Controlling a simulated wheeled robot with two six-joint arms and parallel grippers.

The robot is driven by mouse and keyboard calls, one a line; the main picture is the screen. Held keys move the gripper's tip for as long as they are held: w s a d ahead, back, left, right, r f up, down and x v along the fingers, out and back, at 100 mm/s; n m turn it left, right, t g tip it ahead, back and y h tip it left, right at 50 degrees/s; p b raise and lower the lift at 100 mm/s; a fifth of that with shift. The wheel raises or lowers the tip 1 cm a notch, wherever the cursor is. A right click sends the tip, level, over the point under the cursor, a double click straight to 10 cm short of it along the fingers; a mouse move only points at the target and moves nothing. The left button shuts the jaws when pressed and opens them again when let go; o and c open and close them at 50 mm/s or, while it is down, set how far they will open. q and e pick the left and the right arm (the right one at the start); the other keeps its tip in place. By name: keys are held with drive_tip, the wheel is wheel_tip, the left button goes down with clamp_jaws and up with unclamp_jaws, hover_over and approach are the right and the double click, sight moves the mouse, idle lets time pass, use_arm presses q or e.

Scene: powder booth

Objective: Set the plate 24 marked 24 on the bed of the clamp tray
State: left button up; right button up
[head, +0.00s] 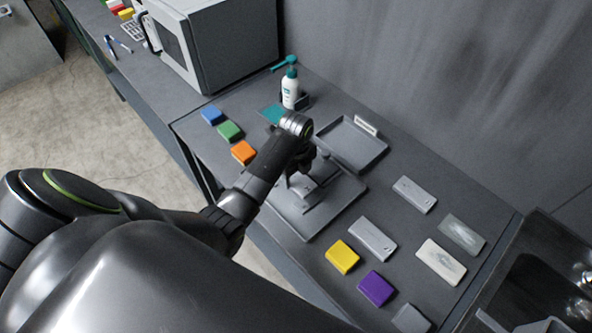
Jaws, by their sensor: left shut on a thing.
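My left gripper (300,168) reaches in from the left over a flat grey tray with a bar across it, which looks like the clamp tray (330,217). The gripper points down and is shut on a small grey plate (304,187), which I take to be plate 24. The plate is low over the tray's bed; I cannot tell whether it touches the bed. The gripper and wrist hide part of it, and no 24 can be read. My right gripper is not in view.
An empty grey tray (348,146) with a white label lies behind. Blue (212,115), green (230,131) and orange (243,153) blocks lie left; yellow (342,257) and purple (376,289) ones lie right, near grey plates (372,239). A pump bottle (290,90) stands at the back.

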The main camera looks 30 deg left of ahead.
sight(296, 178)
use_arm(q)
drive_tip(key=shift+f, duration=0.2)
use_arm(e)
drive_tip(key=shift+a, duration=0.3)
use_arm(q)
drive_tip(key=shift+f, duration=0.25)
idle(0.4)
drive_tip(key=shift+f, duration=0.35)
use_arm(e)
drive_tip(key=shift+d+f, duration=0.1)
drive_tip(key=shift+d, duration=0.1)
use_arm(q)
drive_tip(key=shift+f, duration=0.35)
drive_tip(key=shift+f, duration=0.25)
drive_tip(key=shift+f, duration=0.15)
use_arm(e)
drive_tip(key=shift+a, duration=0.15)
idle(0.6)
use_arm(q)
drive_tip(key=o, duration=1.4)
drive_tip(key=shift+c, duration=0.2)
